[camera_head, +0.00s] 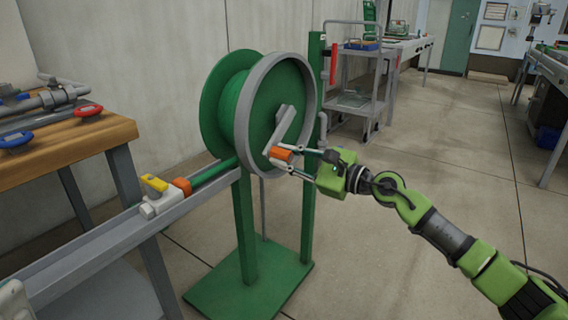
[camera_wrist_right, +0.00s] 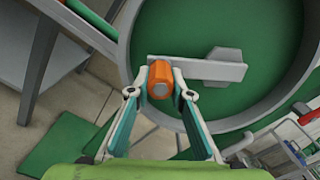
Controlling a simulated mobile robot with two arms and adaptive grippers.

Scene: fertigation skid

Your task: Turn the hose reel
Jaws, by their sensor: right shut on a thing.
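The green hose reel (camera_head: 263,140) with a grey rim stands on a green post and base plate. Its grey crank arm (camera_head: 285,123) points down and left from the hub, with an orange handle (camera_head: 281,154) at its lower end. My right gripper (camera_head: 284,157) is shut on the orange handle. In the right wrist view, the fingers of my right gripper (camera_wrist_right: 160,85) hold the orange handle (camera_wrist_right: 160,77) from both sides, and the crank arm (camera_wrist_right: 205,69) runs to the right from it. My left gripper is not in view.
A grey trough (camera_head: 100,255) with a yellow-handled valve (camera_head: 155,183) runs up to the reel from the left. A wooden-topped bench (camera_head: 60,145) stands at left. A grey cart (camera_head: 355,95) stands behind the reel.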

